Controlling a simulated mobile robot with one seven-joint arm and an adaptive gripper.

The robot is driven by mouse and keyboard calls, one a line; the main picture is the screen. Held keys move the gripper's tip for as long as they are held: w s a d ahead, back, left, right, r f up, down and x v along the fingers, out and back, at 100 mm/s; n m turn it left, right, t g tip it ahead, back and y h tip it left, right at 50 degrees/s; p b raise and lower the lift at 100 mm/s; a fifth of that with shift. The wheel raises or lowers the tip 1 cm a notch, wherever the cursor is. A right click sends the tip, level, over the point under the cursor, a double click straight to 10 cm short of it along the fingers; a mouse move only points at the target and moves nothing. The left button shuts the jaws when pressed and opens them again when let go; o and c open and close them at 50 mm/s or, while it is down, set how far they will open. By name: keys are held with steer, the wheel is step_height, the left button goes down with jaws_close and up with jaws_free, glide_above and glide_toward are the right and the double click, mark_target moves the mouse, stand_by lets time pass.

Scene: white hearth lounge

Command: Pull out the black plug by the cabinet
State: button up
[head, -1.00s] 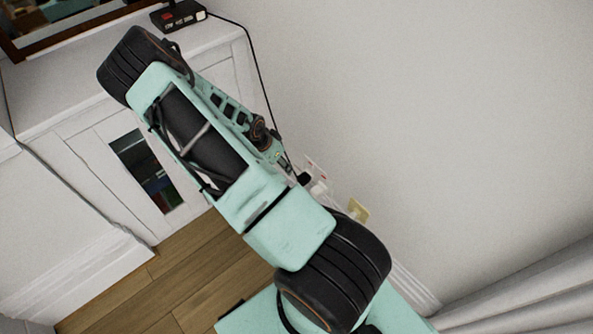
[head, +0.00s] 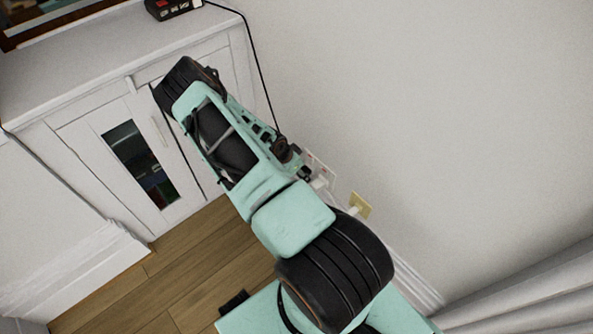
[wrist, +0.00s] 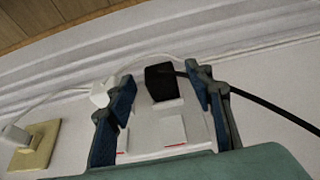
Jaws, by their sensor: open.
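The black plug (wrist: 161,82) sits in a white wall socket plate (wrist: 146,133) in the wrist view, with a black cable (wrist: 265,103) running off to the right. My gripper (wrist: 160,74) is open, one finger on each side of the plug, with the plug between them. I cannot tell whether either finger touches it. A white plug (wrist: 101,92) in the same plate is just beyond the left finger. In the head view my arm hides most of the plug and my fingers. The white cabinet (head: 70,150) stands to the left of the socket.
A yellowish outlet (head: 360,205) with a white plug is on the wall to the right. A black device (head: 172,9) stands on the cabinet top, its cable hanging down the wall. Skirting board runs below the sockets. The wooden floor (head: 190,265) is clear.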

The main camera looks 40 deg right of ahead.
steer(key=shift+d+f, duration=0.1)
steer(key=shift+f, duration=0.05)
steer(key=c, duration=1.3)
steer(key=shift+o, duration=0.2)
steer(key=shift+a, duration=0.3)
steer(key=shift+s+a, duration=0.15)
steer(key=shift+a, duration=1.95)
